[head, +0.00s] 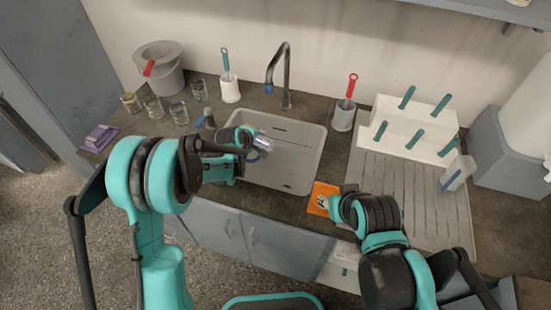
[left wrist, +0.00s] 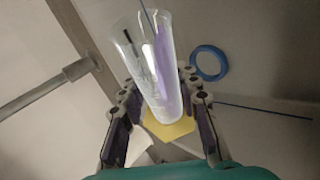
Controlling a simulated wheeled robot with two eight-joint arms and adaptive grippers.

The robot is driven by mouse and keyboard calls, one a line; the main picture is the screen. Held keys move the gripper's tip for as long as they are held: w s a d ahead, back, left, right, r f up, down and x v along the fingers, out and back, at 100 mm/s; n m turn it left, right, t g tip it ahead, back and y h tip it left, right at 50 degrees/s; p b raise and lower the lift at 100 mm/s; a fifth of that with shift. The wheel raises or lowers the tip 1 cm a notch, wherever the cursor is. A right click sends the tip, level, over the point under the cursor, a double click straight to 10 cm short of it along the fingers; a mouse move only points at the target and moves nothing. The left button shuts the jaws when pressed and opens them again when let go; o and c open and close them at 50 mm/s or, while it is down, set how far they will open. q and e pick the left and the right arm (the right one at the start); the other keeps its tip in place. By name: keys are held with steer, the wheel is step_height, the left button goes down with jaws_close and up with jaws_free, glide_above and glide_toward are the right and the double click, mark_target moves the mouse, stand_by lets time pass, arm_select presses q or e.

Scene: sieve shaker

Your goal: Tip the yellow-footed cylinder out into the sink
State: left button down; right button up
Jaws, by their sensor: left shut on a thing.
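My left gripper (head: 243,143) is over the left part of the sink (head: 290,172), shut on a clear cylinder (head: 263,146). In the left wrist view the cylinder (left wrist: 152,70) stands between the two fingers, with its yellow foot (left wrist: 168,129) showing behind them. In the head view it looks tilted, its clear end toward the sink's middle. I cannot tell whether liquid is inside. A blue ring (left wrist: 208,63) shows beside the cylinder, apart from it in that picture. My right gripper (head: 338,202) is low by the sink's front right corner; its fingers are unclear.
A tap (head: 285,75) stands behind the sink. An orange mat (head: 318,191) lies beside my right gripper. A ribbed drainboard (head: 425,195) and white peg rack (head: 400,128) are on the right. Several glass jars (head: 153,108) and a grey bucket (head: 165,78) are on the left.

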arm_select(q)
steer(key=shift+s+d+r, duration=0.1)
steer(key=shift+d+r, duration=0.05)
steer(key=shift+s+d+r+m+t+y+b, duration=0.15)
steer(key=shift+r+m+t+y+b, duration=0.45)
steer(key=shift+t, duration=0.3)
stand_by(1.0)
